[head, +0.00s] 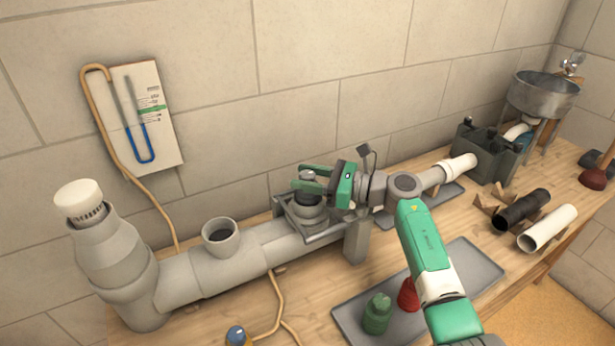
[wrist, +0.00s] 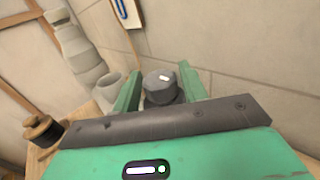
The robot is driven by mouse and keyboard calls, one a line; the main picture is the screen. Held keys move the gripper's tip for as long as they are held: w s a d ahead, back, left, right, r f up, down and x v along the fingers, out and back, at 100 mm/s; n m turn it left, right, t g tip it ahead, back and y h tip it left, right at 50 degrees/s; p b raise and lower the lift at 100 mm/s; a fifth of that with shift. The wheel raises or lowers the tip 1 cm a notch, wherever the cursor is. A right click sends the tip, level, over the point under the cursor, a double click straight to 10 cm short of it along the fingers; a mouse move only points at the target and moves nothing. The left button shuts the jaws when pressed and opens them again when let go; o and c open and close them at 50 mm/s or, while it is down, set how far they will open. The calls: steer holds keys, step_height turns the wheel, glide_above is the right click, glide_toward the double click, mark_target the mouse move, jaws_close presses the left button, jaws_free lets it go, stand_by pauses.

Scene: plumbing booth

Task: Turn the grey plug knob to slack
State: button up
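The grey plug knob (wrist: 161,88) shows in the wrist view between my two green fingers, with a small white mark on its top. A gap shows between it and each finger. In the head view, the knob (head: 307,175) shows at the ends of the fingers, partly hidden by them, above a dark round fitting on the grey pipe. My gripper (head: 311,180) reaches in from the right, lying about level, and is open with its fingers on either side of the knob. The knob's lower part is hidden by my gripper in the wrist view.
The grey pipe (head: 178,283) runs along the wall, with an open upright branch (head: 220,236) and a white-capped riser (head: 80,200) at left. A grey tray (head: 470,262) with a green plug (head: 377,314) and a red plug (head: 408,294) lies in front. A gauge board (head: 148,105) hangs behind.

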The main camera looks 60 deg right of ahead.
steer(key=shift+o, duration=0.8)
steer(key=s+d+p, duration=0.1)
steer(key=s+p, duration=0.1)
steer(key=s, duration=0.5)
steer(key=shift+s+d, duration=0.2)
steer(key=shift+s, duration=0.2)
